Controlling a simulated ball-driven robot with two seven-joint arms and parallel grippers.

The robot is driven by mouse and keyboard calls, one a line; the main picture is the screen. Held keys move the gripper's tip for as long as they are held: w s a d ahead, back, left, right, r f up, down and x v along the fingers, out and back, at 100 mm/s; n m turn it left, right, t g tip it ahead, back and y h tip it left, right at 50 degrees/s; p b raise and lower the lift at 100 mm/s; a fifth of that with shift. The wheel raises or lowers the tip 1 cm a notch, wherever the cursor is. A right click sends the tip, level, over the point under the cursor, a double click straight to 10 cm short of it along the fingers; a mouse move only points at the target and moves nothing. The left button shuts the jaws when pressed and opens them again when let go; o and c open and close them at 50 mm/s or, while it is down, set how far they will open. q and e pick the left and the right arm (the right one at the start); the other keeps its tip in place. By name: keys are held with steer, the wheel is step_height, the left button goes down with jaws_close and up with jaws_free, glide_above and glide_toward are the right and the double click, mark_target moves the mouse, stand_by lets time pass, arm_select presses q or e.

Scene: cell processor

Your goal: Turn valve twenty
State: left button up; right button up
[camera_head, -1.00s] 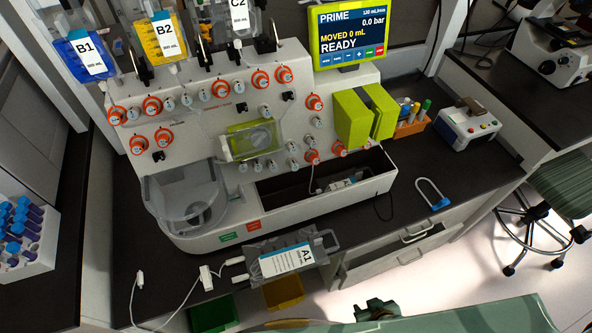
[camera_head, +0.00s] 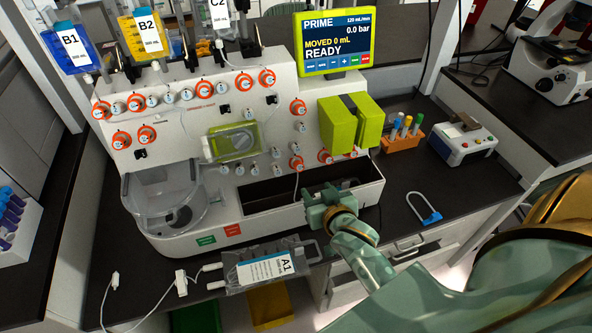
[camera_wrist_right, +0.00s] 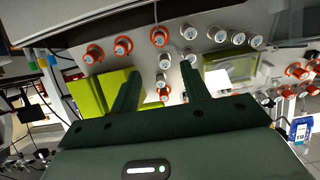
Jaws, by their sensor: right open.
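The cell processor (camera_head: 178,119) carries many round valves, some with orange collars and some plain grey-white. Their numbers are too small to read, so I cannot tell which is valve twenty. My right gripper (camera_head: 318,193) is in front of the machine's lower trough, below the orange-collared valve (camera_head: 296,163) and the green blocks. In the right wrist view its two dark fingers (camera_wrist_right: 160,71) are apart with nothing gripped. A column of valves shows between them, including an orange-collared valve (camera_wrist_right: 163,95) and grey-white valves (camera_wrist_right: 164,62). My left gripper is not in view.
Green pump blocks (camera_head: 350,122) stand beside the valves, below the screen (camera_head: 334,40) reading PRIME and READY. A clear bowl (camera_head: 168,203) is at lower left. A tube rack (camera_head: 402,141) stands right.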

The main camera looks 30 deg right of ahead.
mark_target(300, 167)
steer(key=b+x, duration=0.3)
steer(key=x, duration=1)
steer(key=shift+w+f, duration=0.1)
steer(key=shift+f, duration=0.15)
steer(key=shift+w+d+f, duration=0.15)
steer(key=shift+w+d, duration=0.05)
steer(key=shift+w, duration=0.35)
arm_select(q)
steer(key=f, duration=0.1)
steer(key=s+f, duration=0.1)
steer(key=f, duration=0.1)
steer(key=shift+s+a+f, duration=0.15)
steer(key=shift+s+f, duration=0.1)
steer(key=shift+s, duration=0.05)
arm_select(e)
steer(key=c, duration=1)
